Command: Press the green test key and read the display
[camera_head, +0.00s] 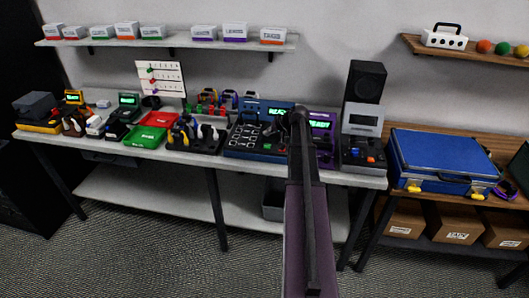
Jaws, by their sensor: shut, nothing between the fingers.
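A blue tester (246,105) at the back of the bench has a lit display (278,114) with green letters that seem to read READY, partly covered by my arm. A purple tester (329,118) right of my arm has a lit display (318,125) reading READY. My gripper's fingers do not show.
A grey device (361,120) with a blank screen stands right. Red (159,119) and green (146,136) trays sit left. A blue case (440,155) lies on the wooden table. A shelf (180,43) hangs above.

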